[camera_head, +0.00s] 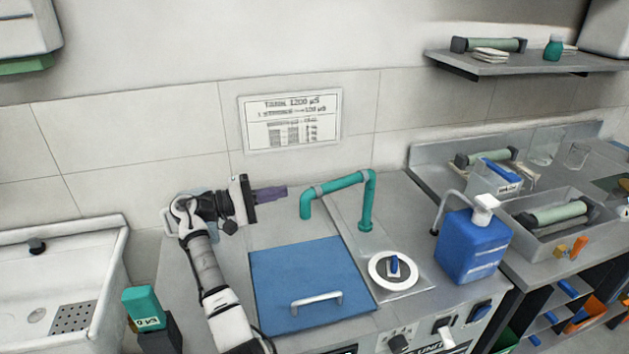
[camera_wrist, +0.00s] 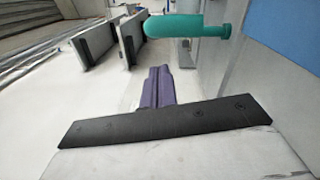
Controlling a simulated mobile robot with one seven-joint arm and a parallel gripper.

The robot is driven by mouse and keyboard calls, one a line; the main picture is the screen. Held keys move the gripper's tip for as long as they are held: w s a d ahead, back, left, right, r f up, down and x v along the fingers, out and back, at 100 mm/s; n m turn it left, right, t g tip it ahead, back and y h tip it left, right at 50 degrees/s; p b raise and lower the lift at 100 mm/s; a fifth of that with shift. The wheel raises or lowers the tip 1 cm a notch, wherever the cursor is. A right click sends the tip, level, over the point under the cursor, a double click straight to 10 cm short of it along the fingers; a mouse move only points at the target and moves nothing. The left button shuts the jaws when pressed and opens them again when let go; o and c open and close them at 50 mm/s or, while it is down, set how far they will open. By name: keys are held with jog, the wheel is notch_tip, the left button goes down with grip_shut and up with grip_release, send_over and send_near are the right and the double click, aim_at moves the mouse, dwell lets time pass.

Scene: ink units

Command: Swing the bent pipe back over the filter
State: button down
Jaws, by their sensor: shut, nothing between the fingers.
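The bent pipe (camera_head: 340,185) is teal and stands on an upright at the back of the counter. Its arm reaches left, and its down-turned free end hangs near the back edge of the blue lid, away from the filter. The filter (camera_head: 378,277) looks like the white round ring with a dark centre and blue handle, right of the lid. My gripper (camera_head: 284,192), with purple fingers, is shut and empty just left of the pipe's free end, apparently apart from it. In the wrist view the pipe (camera_wrist: 186,26) lies beyond the shut fingertips (camera_wrist: 158,70).
The blue lid (camera_head: 308,258) with a pale handle covers the counter's middle. A blue jug (camera_head: 472,246) with a white cap stands right of the filter. A white sink (camera_head: 60,290) is at left. A notice (camera_head: 290,120) hangs on the wall behind.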

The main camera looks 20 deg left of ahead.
jog(key=shift+d, duration=0.1)
jog(key=x, duration=1)
dwell(0.4)
